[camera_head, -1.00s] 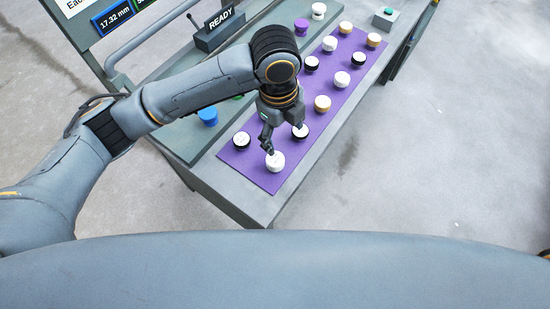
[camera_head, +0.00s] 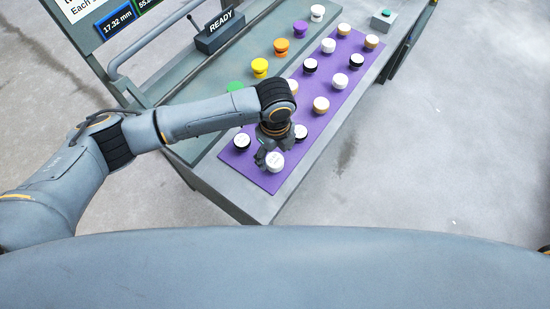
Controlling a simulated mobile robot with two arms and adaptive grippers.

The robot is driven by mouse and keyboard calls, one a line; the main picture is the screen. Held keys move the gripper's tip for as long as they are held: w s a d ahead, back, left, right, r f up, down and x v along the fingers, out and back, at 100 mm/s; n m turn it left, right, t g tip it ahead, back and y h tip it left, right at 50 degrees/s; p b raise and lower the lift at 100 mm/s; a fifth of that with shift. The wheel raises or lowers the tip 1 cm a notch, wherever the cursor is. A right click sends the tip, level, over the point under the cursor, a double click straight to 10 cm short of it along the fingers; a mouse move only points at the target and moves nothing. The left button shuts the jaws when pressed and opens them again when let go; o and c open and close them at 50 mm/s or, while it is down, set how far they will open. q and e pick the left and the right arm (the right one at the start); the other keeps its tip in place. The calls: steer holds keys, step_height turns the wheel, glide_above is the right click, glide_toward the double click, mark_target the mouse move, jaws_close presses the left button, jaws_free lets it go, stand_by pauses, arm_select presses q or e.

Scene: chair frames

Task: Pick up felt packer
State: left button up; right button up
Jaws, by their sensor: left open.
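Several small round pieces with white, tan or black parts stand on a purple mat (camera_head: 318,128); I cannot tell which one is the felt packer. My left gripper (camera_head: 274,154) is open over the near end of the mat, pointing down. Its fingers are close to a white piece (camera_head: 276,162); I cannot tell whether they touch it. A black piece with a white top (camera_head: 301,132) stands just right of the gripper, and another (camera_head: 242,142) stands to its left. My right gripper is not in view.
A row of coloured pieces, including yellow (camera_head: 260,68), orange (camera_head: 281,46) and purple (camera_head: 300,28), stands on a green-grey strip beside the mat. A "READY" sign box (camera_head: 220,32) stands behind it. A small box with a green button (camera_head: 384,20) is at the far right.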

mark_target(275, 162)
arm_select(q)
steer(key=shift+a+f, duration=0.1)
steer(key=shift+f, duration=1.3)
steer(key=c, duration=1.2)
steer(key=shift+o, duration=0.2)
steer(key=shift+r, duration=0.2)
